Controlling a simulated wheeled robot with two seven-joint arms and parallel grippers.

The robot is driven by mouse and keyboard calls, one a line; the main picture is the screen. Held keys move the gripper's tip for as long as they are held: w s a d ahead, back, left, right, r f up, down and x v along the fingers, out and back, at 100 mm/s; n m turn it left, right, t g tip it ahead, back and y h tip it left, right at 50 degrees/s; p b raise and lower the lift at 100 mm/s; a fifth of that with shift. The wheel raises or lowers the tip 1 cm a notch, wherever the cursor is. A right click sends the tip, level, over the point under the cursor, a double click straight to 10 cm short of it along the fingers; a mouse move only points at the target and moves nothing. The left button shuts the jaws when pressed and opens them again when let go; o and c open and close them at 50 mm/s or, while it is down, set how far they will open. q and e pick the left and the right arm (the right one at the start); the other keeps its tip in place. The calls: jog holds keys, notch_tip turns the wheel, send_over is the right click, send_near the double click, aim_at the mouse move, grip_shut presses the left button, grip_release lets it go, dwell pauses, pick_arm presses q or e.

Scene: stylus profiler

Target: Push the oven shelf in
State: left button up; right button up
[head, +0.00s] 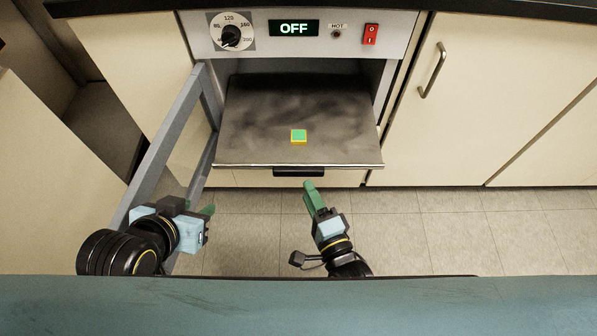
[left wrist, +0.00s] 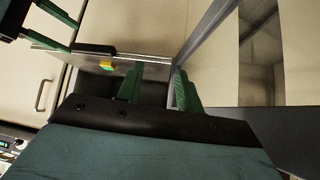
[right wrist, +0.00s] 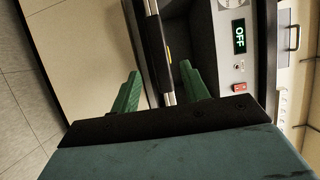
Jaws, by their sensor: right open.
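The oven shelf (head: 250,135) is a grey plate sticking out of the oven, with a black handle (head: 298,172) under its front edge. A green and yellow block (head: 299,136) sits on it. My right gripper (head: 312,186) is open, just in front of the handle; in the right wrist view the handle (right wrist: 156,45) lies ahead, roughly between the fingertips, with no clear grip on it. My left gripper (head: 207,211) is open and empty beside the lower part of the swung-open oven door (head: 165,150). Whether it touches the door is unclear.
The oven panel above has a dial (head: 232,32), an OFF display (head: 293,28) and a red switch (head: 371,34). Cream cupboards (head: 500,90) flank the oven. The tiled floor (head: 440,230) to the right is clear. The door stands along the shelf's left side.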

aim_at(300, 175)
jog(key=b+x, duration=0.2)
jog(key=x, duration=0.4)
jog(key=shift+w+a, duration=0.1)
jog(key=shift+w, duration=0.15)
pick_arm(q)
jog(key=w+d+r+t+h, duration=0.2)
jog(key=w+d+r+t, duration=0.1)
jog(key=w+r+t, duration=0.3)
jog(key=shift+d+r+t, duration=0.3)
jog(key=shift+r+t, duration=0.2)
jog(key=shift+r, duration=0.85)
pick_arm(e)
jog(key=shift+w+a, duration=0.2)
jog(key=shift+w, duration=0.25)
grip_shut()
